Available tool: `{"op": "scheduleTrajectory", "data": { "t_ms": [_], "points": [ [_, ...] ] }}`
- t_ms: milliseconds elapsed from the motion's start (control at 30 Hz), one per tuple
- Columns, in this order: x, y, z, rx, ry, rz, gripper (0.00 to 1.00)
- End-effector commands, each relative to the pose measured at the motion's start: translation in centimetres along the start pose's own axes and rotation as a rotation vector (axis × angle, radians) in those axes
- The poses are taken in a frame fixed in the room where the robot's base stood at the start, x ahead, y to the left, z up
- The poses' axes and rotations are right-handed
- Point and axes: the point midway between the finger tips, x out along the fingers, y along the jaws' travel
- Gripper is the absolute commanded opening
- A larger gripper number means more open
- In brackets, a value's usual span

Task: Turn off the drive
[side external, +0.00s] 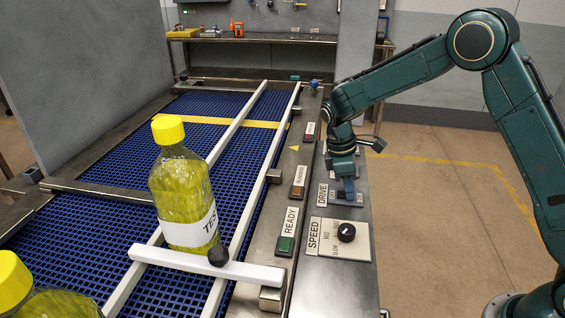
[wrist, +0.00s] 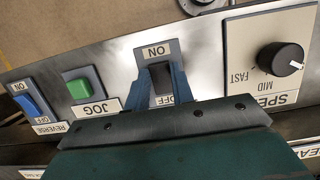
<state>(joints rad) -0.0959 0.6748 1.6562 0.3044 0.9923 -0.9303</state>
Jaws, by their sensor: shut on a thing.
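The drive switch is a black rocker (wrist: 160,76) on a grey plate marked ON and OFF, in the middle of the wrist view. My gripper (wrist: 159,84) has its blue fingers on both sides of the rocker, shut on it. In the side view my gripper (side external: 346,188) points down at the panel beside the DRIVE label (side external: 322,195). The fingers partly hide the plate (side external: 357,201) there. The OFF word lies by the gripper's base in the wrist view, ON on the far side. I cannot tell which side of the rocker is pressed.
A SPEED knob (wrist: 280,58) sits on one side; a green JOG button (wrist: 77,88) and a blue REVERSE switch (wrist: 31,105) on the other. A yellow-capped bottle (side external: 184,190) stands on the blue conveyor (side external: 90,255) by a white bar (side external: 165,258). READY and RUNNING lamps line the edge.

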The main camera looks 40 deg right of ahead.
Motion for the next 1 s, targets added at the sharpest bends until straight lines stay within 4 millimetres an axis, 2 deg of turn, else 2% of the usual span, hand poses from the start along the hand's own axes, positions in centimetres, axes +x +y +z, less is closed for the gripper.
{"op": "scheduleTrajectory", "data": {
  "t_ms": [33,133,467,633,767,1000],
  "points": [
    [-0.1,0.1,0.1,0.003,0.001,0.001,0.28],
    [-0.1,0.1,0.0,0.003,0.001,0.001,0.45],
    [-0.1,0.0,0.0,0.001,0.001,0.001,0.45],
    [-0.8,0.0,0.0,0.001,0.002,0.002,0.45],
    [-2.0,0.0,-0.1,0.000,0.003,0.003,0.45],
    [-5.5,0.1,-0.1,0.001,0.005,0.003,0.45]
  ]
}}
